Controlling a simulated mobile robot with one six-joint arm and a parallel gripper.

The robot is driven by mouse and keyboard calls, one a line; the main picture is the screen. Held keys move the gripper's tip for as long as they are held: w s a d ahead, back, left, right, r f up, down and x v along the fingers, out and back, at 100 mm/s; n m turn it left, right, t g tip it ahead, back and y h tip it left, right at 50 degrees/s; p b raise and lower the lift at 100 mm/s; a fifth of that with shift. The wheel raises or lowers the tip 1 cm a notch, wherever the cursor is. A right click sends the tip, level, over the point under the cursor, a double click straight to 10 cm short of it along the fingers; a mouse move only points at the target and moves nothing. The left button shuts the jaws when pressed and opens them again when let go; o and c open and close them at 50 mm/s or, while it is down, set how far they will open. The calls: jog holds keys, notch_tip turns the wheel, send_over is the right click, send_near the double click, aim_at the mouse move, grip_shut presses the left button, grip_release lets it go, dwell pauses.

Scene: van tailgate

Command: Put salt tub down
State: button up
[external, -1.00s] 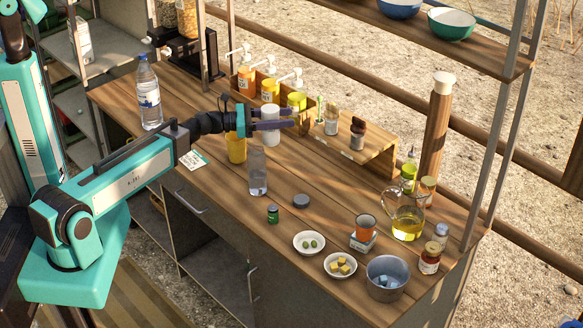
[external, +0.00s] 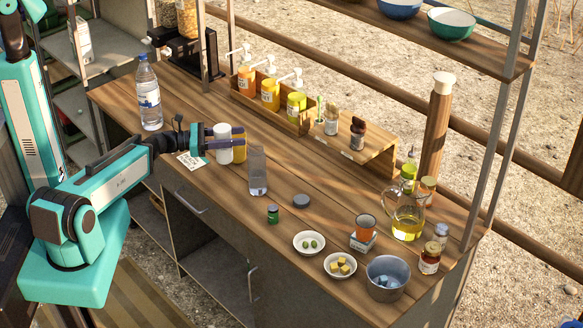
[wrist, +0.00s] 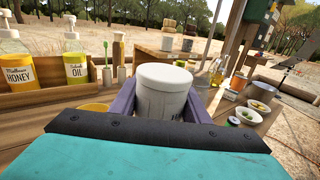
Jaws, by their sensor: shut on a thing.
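The salt tub, a white cylinder (external: 224,155), is between the fingers of my gripper (external: 224,139) above the front left part of the wooden counter (external: 330,228). It is upright. In the wrist view the white tub (wrist: 163,95) fills the middle, with a dark finger on each side. My gripper is shut on it. I cannot tell whether its base touches the counter.
A clear glass (external: 258,172) stands close on the right. A white card (external: 192,161) lies just left, and a water bottle (external: 149,94) stands farther left. A wooden box (external: 268,108) of pump bottles is behind, with bare counter in front of it.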

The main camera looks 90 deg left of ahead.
jog(key=shift+s, duration=0.1)
dwell(0.3)
jog(key=shift+f+p, duration=0.55)
jog(key=shift+f, duration=1.7)
jog(key=shift+f, duration=0.15)
jog(key=shift+f+p, duration=0.5)
jog(key=shift+f, duration=1.15)
jog(key=shift+f, duration=0.15)
jog(key=o, duration=1.2)
jog(key=shift+r, duration=0.2)
